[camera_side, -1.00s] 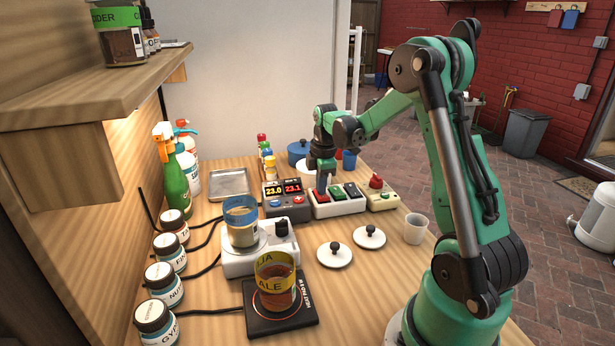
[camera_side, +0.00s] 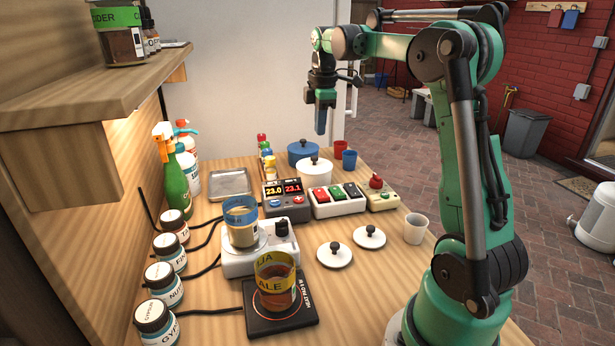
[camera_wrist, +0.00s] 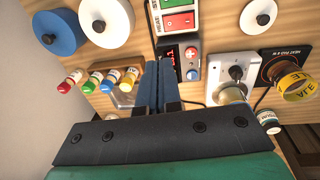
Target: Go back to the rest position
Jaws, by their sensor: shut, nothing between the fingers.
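My gripper (camera_side: 321,122) is shut and empty, pointing down high above the back of the wooden table (camera_side: 330,290). Its blue fingers also show shut in the wrist view (camera_wrist: 160,75). Below it in the side view are the white lidded pot (camera_side: 314,171) and the switch box (camera_side: 337,199) with red and green rocker switches. The gripper touches none of them.
An amber ALE beaker (camera_side: 275,283) stands on a hot plate (camera_side: 312,311). Another beaker (camera_side: 240,228) stands on a white stirrer (camera_side: 262,262). Two white lids (camera_side: 335,260), a white cup (camera_side: 416,229) and several jars (camera_side: 164,285) stand around. A wooden shelf (camera_side: 80,95) overhangs the left. Air around the gripper is clear.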

